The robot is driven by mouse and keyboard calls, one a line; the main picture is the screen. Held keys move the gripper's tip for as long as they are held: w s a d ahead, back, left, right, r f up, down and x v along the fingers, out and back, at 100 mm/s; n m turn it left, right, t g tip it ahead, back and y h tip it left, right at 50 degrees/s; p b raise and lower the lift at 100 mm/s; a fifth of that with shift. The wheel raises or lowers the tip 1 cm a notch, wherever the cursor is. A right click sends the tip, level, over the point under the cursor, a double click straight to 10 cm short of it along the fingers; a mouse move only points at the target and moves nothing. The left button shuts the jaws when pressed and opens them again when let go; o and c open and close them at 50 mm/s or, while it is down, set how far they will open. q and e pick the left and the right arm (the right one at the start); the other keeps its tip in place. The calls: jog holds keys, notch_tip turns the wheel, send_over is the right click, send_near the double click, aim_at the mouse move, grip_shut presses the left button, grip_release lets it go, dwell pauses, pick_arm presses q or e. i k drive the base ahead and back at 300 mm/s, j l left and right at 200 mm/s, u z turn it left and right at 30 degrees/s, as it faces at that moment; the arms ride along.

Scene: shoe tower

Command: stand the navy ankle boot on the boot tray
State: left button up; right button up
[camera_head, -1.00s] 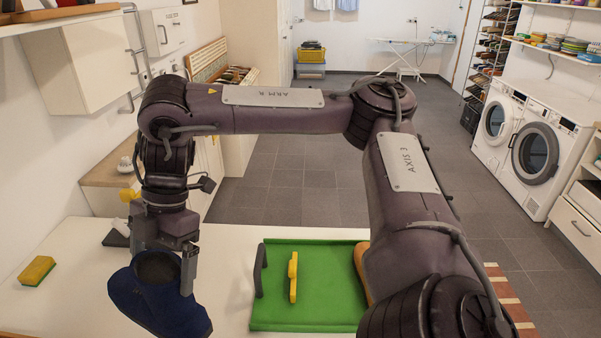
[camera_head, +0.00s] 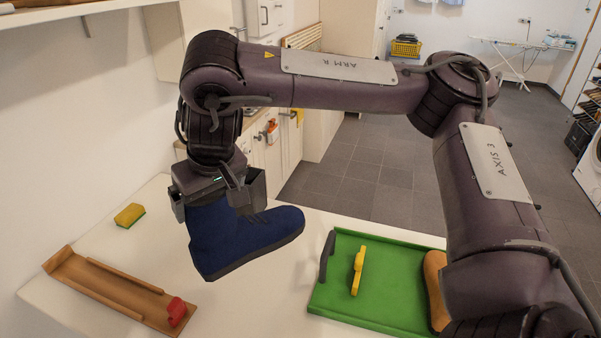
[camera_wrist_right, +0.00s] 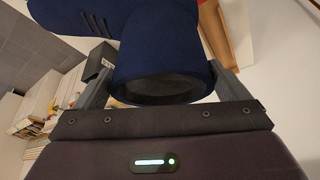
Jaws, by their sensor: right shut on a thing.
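The navy ankle boot (camera_head: 238,240) hangs from my right gripper (camera_head: 220,194), above the white table. The gripper is shut on the boot's shaft from above. The boot's toe points right and its sole faces down, slightly tilted. In the right wrist view the boot's shaft opening (camera_wrist_right: 163,90) sits between the two fingers (camera_wrist_right: 160,88). The green boot tray (camera_head: 335,296) lies on the table to the right of the boot. A yellow object (camera_head: 357,270) and a dark grey handle-like piece (camera_head: 327,256) are at its left part. My left gripper is not in view.
A tan boot (camera_head: 436,290) is at the tray's right side, partly hidden by my right arm. A wooden rack (camera_head: 115,290) with a red piece (camera_head: 176,311) and a yellow-green sponge (camera_head: 130,215) lie to the left. The tray's middle looks clear.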

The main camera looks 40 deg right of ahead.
aim_at(397, 284)
jog(key=l+z, duration=0.1)
jog(key=z, duration=1)
jog(key=k+l, duration=0.05)
